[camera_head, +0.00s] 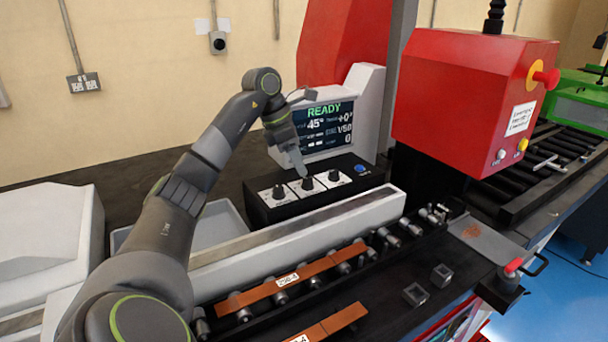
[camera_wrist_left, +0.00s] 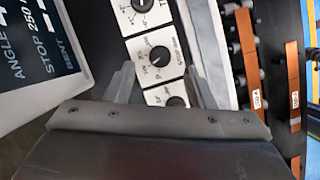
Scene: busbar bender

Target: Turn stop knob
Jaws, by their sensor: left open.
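A black control box (camera_head: 262,208) carries three dark knobs on white label plates: a left knob (camera_head: 279,191), a middle knob (camera_head: 307,183) and a right knob (camera_head: 333,176). The plate lettering is too small to tell which is the stop knob. My left gripper (camera_head: 301,172) points down just above the middle knob. In the left wrist view its open fingers (camera_wrist_left: 155,76) are spread to either side of the plates, with the middle knob (camera_wrist_left: 160,57) just beyond the tips and another knob (camera_wrist_left: 176,102) between the fingers. No contact is visible. My right gripper is out of view.
A screen (camera_head: 325,125) reading READY stands close behind the box. A blue button (camera_head: 361,169) sits at the box's right end. A pale rail (camera_head: 300,238) and orange busbars (camera_head: 280,287) lie in front. A red machine head (camera_head: 465,100) stands to the right.

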